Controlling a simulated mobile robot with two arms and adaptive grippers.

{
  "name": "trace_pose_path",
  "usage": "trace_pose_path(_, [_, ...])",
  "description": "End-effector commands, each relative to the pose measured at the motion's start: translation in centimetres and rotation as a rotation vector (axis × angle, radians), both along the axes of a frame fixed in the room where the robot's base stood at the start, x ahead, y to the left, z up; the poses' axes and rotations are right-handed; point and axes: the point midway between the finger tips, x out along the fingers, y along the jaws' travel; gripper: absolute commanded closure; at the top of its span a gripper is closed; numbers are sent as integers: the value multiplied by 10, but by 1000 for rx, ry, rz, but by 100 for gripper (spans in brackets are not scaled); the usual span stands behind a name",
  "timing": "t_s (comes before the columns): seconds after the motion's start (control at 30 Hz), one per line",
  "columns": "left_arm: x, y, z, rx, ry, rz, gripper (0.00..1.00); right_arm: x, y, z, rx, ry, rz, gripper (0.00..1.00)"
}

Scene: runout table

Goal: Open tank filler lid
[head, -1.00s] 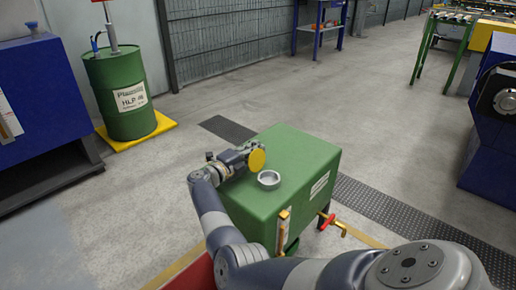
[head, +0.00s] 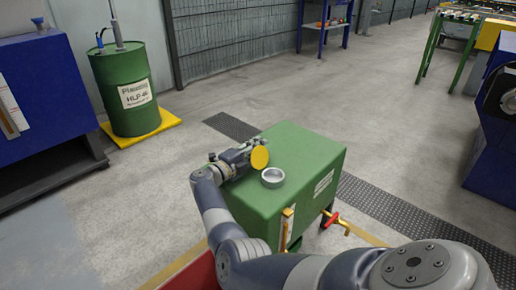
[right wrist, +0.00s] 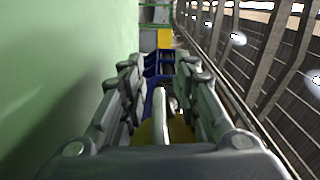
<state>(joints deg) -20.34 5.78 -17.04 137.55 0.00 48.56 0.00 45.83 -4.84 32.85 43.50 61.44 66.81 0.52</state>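The green tank (head: 311,158) stands on the floor in the middle of the head view. On its top is a silver filler neck (head: 273,178), its round mouth uncovered. The yellow round lid (head: 259,157) stands up on edge at the far left side of the neck. My right gripper (head: 250,153) is just behind the lid, low over the tank top. In the right wrist view its fingers (right wrist: 160,95) are apart, with a grey bar (right wrist: 160,115) and part of the yellow lid between them; I see a gap beside the bar. My left gripper is out of view.
A red-handled tap (head: 332,219) and a sight gauge (head: 286,229) stick out from the tank's near side. A green drum (head: 130,92) stands on a yellow base at the back left. Blue machines stand at both sides. The floor behind the tank is clear.

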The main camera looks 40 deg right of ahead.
Motion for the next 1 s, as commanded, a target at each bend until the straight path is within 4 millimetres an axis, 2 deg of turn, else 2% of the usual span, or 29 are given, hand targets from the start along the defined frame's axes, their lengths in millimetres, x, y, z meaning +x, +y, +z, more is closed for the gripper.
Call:
trace_pose_path(0.17, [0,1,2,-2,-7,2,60,0,0,2,-3,-1,-2,72])
trace_pose_path(0.27, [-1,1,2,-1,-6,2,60,-1,6,2,-3,-1,-1,72])
trace_pose_path(0.5, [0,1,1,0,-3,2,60,-3,46,1,-1,0,2,72])
trace_pose_path(0.7, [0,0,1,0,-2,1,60,-6,70,1,-1,0,0,72])
trace_pose_path(1.0, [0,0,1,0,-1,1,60,-6,76,1,-2,0,0,72])
